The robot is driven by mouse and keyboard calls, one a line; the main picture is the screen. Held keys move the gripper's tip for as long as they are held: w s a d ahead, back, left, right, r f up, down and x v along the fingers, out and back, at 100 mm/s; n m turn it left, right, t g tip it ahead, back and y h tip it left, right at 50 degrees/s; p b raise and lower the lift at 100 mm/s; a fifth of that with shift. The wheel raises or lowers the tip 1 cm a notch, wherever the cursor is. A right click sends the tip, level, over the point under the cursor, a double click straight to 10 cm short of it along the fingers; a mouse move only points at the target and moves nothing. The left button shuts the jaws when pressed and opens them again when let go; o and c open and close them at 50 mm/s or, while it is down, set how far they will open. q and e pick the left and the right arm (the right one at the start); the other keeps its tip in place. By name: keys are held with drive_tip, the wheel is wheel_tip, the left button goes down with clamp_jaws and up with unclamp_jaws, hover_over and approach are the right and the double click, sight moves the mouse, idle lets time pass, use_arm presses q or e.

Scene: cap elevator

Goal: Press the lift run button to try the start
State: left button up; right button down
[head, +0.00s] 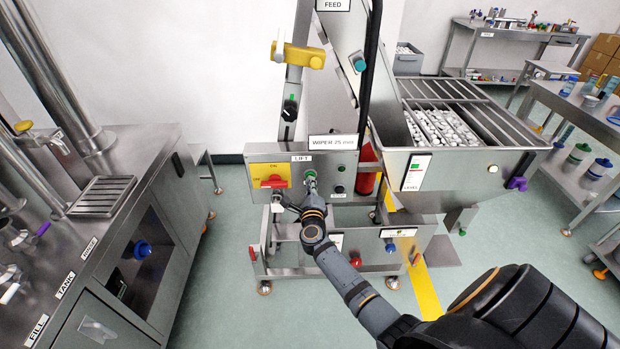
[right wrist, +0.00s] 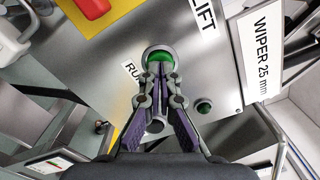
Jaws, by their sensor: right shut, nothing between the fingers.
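The lift control panel (head: 258,158) is a grey metal box marked LIFT on the front of the cap elevator. Its green RUN button (right wrist: 158,56) sits in a silver ring near the panel's middle, and it also shows in the head view (head: 311,174). My right gripper (right wrist: 160,74) is shut and empty, its fingertips right at the lower edge of the green button. They overlap it in the picture; I cannot tell whether they touch or press it. My left gripper is in neither view.
A red rotary switch on a yellow plate (head: 274,182) is left of the button. A small green lamp (right wrist: 204,106) and a STOP label (head: 338,195) are to its right. A hopper of white caps (head: 470,159) stands at the right, a steel bench (head: 150,150) at the left.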

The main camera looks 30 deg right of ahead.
drive_tip(key=shift+w+d, duration=0.3)
drive_tip(key=shift+w, duration=0.2)
idle(0.4)
drive_tip(key=p+v, duration=0.1)
drive_tip(key=v, duration=0.4)
drive_tip(key=shift+s+a+p, duration=0.15)
drive_tip(key=shift+s+p, duration=0.1)
drive_tip(key=shift+p, duration=0.1)
idle(0.8)
